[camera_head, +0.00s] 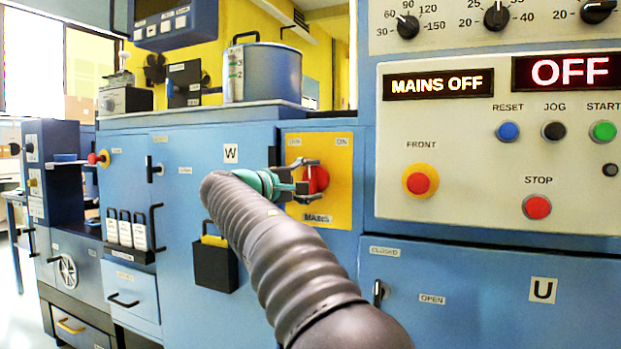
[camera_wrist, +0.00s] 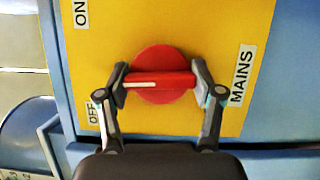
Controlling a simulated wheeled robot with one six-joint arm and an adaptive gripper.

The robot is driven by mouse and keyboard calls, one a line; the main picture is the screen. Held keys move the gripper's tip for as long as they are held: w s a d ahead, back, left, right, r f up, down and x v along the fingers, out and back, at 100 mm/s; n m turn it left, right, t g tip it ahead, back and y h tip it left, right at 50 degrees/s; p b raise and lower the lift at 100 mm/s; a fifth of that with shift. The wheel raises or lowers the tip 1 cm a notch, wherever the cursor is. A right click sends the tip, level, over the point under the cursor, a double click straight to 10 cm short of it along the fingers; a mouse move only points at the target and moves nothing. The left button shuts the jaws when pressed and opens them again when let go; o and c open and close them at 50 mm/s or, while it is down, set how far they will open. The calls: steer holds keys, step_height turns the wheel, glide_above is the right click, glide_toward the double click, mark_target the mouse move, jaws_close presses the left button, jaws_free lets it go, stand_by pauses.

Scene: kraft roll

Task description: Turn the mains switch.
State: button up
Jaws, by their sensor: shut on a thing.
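The mains switch is a red round knob with a raised bar handle (camera_wrist: 160,81) on a yellow plate (camera_wrist: 200,30). In the wrist view the bar lies nearly level, its white line toward the left, between the ON label (camera_wrist: 81,12) and the OFF label (camera_wrist: 95,113), slightly toward OFF. My gripper (camera_wrist: 161,84) is shut on the bar, one finger at each end. In the head view the red knob (camera_head: 318,179) is partly hidden by my gripper (camera_head: 300,187), which reaches it from the left. The display (camera_head: 438,84) reads MAINS OFF.
A cream control panel (camera_head: 460,150) to the right carries several buttons and a red OFF display (camera_head: 566,71). A steel pot (camera_head: 268,72) stands on the ledge above. A dark box (camera_head: 215,265) hangs on the blue cabinet door left of my arm.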

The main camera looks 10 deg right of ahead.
steer(key=m, duration=0.2)
steer(key=m+y, duration=0.1)
steer(key=m, duration=0.1)
steer(key=shift+r+g+y+p, duration=0.1)
steer(key=shift+g+y+p, duration=0.2)
steer(key=shift+g+p, duration=0.1)
steer(key=m+y, duration=0.2)
steer(key=m, duration=0.2)
stand_by(0.5)
steer(key=o, duration=1.1)
steer(key=shift+o, duration=0.2)
steer(key=v, duration=1.2)
steer(key=shift+d, duration=0.1)
